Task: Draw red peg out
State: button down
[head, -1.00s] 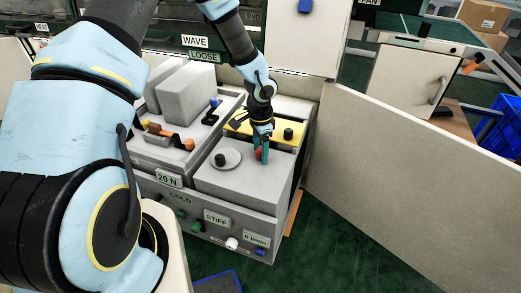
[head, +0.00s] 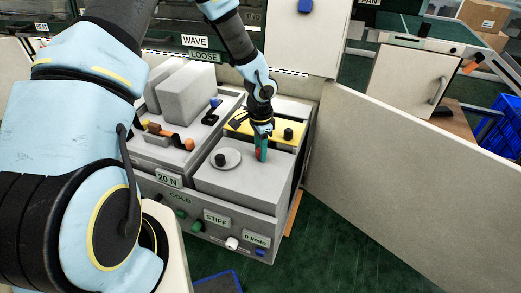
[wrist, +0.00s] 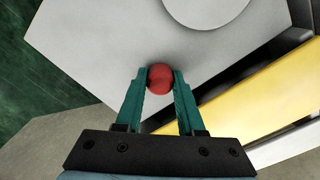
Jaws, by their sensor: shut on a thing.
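The red peg (wrist: 160,78) shows as a round red top between the green fingers in the wrist view. My gripper (wrist: 160,85) is shut on it, one finger on each side. In the head view my gripper (head: 262,148) points down over the grey block top (head: 235,184), and only a sliver of red shows between the fingers. The peg's lower end is hidden, so I cannot tell how deep it sits in the block.
A round grey disc with a black knob (head: 221,158) is left of my gripper. A yellow plate (head: 238,124) with a black knob (head: 288,134) lies behind. A beige panel (head: 400,160) stands to the right. Orange-ended parts (head: 168,134) lie on the left block.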

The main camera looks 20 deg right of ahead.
aim_at(270, 160)
dwell(0.6)
jog(key=shift+s+d+b, duration=0.5)
jog(key=shift+s+d, duration=0.6)
jog(key=shift+d, duration=0.15)
jog(key=c, duration=0.5)
grip_release()
notch_tip(270, 160, up, 11)
